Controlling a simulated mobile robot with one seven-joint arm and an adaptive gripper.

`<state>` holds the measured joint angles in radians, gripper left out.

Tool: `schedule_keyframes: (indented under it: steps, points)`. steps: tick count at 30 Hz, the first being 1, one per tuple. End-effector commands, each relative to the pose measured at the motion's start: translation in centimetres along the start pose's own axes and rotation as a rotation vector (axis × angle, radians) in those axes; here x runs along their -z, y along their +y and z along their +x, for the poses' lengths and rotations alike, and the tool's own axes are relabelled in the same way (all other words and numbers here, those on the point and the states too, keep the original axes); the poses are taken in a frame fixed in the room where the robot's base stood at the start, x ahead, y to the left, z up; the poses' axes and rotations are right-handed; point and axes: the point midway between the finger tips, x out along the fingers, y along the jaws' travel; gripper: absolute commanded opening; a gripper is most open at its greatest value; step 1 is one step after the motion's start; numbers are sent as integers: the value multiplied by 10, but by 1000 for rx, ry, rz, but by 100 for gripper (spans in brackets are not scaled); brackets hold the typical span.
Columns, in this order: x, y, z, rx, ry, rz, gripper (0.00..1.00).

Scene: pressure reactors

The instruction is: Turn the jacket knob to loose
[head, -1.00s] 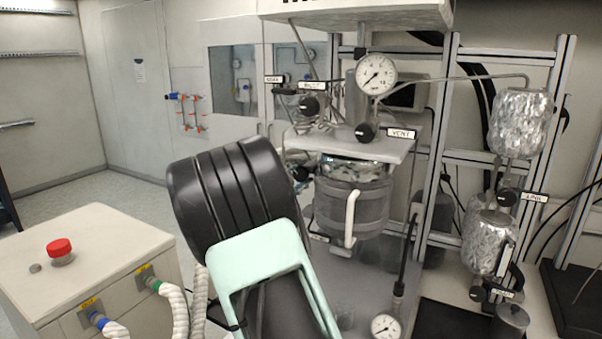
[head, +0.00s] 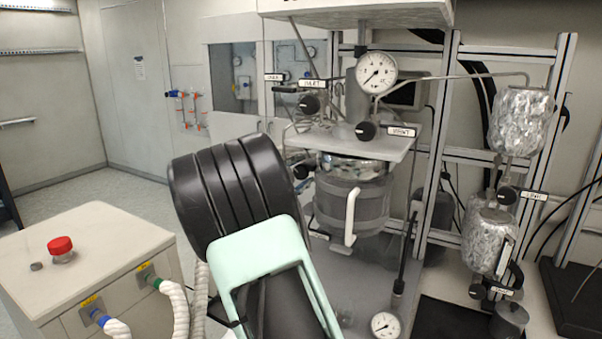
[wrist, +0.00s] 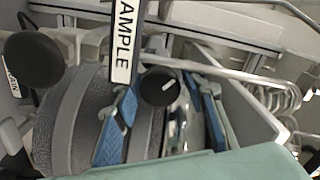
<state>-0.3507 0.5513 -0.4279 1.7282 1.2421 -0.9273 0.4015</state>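In the wrist view my gripper (wrist: 165,105) is open, its blue-padded fingers apart on either side of a small round black knob (wrist: 160,87) with a white mark. Gaps show between the knob and both fingers. A white label reading "AMPLE" (wrist: 124,45), its first letter cut off, stands beside this knob. A larger black knob (wrist: 33,60) is at the left. No readable label names the jacket knob, so I cannot tell which it is. In the head view the reactor vessel (head: 372,205) stands behind my arm, which hides my gripper.
A thin metal tube (wrist: 235,72) crosses the wrist view near the knob. In the head view, a pressure gauge (head: 377,73) and the black vent knob (head: 366,130) sit above the vessel. Foil-wrapped cylinders (head: 520,120) stand at right, a cabinet with a red button (head: 60,246) at left.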

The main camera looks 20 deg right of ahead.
Motion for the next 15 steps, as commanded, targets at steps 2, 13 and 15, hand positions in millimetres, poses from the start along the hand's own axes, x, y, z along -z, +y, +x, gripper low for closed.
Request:
schedule_keyframes:
  steps: [2, 13, 15]
  points:
    - [0, 0, -2, 0, -1, 0, 39]
    - [-1, -1, -65, 0, -4, 1, 39]
    - [-1, -1, -80, 1, -4, 1, 39]
